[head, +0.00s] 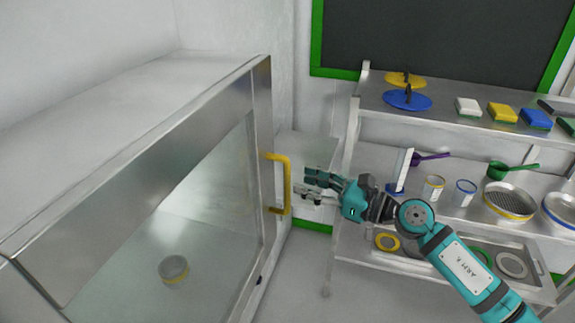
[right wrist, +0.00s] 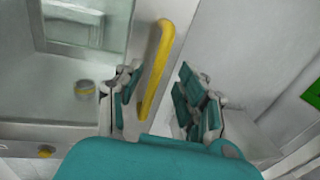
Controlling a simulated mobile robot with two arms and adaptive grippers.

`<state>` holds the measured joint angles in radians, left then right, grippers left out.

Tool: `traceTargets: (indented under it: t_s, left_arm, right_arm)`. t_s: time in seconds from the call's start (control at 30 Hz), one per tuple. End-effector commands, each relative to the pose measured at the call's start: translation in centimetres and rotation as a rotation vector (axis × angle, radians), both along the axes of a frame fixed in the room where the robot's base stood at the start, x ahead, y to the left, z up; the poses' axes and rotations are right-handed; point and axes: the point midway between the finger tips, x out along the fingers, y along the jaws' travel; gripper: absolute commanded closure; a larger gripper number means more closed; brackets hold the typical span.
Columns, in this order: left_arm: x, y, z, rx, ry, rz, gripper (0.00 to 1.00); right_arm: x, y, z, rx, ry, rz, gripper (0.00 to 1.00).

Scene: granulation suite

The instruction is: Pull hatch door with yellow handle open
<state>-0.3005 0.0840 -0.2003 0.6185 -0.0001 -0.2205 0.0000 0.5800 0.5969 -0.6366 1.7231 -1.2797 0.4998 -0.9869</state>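The hatch door (head: 188,210) is a glass pane in a steel frame at the left of the head view, and it looks shut. Its yellow handle (head: 288,186) is an upright bar at the right edge of the door. My right gripper (head: 308,185) is just right of the handle, pointing at it, with its fingers apart. In the right wrist view the yellow handle (right wrist: 156,68) shows between the open fingers of my right gripper (right wrist: 158,95), nearer the left finger. I cannot see contact. My left gripper is not in view.
Inside the hatch stands a small round container with a yellow band (head: 173,270). A steel shelf rack (head: 345,190) stands to the right, holding sponges, scoops, cups and sieves. Open floor (head: 300,275) lies between the hatch and the rack.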

Motion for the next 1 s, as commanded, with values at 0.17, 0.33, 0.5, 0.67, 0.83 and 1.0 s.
traceTargets:
  t_s: [0.17,0.33,0.5,0.67,0.83,1.0]
  left_arm:
    - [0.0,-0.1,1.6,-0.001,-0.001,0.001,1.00]
    - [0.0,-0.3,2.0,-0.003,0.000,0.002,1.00]
    - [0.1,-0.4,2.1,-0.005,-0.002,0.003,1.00]
    - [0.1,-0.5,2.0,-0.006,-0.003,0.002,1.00]
    - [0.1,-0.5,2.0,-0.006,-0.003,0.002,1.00]
    - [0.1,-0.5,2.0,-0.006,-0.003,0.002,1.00]
  right_arm:
    - [1.6,3.0,0.3,0.003,0.002,0.001,0.62]
    - [2.5,4.4,0.1,0.002,0.001,0.000,0.62]
    - [2.8,4.8,0.0,0.000,0.001,-0.001,0.62]
    - [2.7,4.8,-0.1,0.000,0.001,-0.001,0.62]
    - [2.7,4.8,-0.1,0.000,0.001,-0.001,0.79]
    - [2.7,4.8,0.0,0.001,0.002,-0.001,1.00]
